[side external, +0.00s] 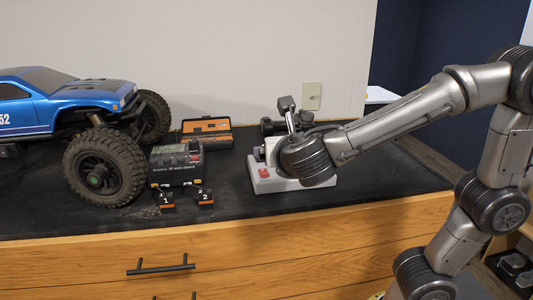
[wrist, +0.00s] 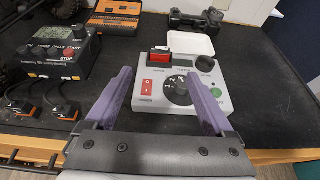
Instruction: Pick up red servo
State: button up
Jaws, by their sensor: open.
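A small red block with a dark top, which looks like the red servo (wrist: 159,54), sits at the back left of a light grey control box (wrist: 205,99). My gripper (wrist: 160,76) is open, its two purple fingers spread on either side of the box's front part. The red block lies beyond the fingertips, between their lines, and nothing is held.
The box has a red switch (wrist: 147,86), a black dial and a knob (wrist: 205,63). A white tray (wrist: 190,43) lies behind it. A charger (side external: 176,165), an orange-black case (side external: 207,133), numbered blocks (side external: 167,200) and a blue truck (side external: 70,100) stand left. The front right bench is clear.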

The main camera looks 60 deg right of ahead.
jog(key=x, duration=0.8)
jog(key=shift+w+f, duration=0.15)
jog(key=shift+w, duration=0.05)
jog(key=shift+f+x, duration=0.2)
jog(key=shift+x, duration=2.4)
jog(key=shift+s+d, duration=0.1)
jog(key=shift+s, duration=0.1)
jog(key=shift+c, duration=0.3)
grip_shut()
jog(key=shift+r, duration=0.1)
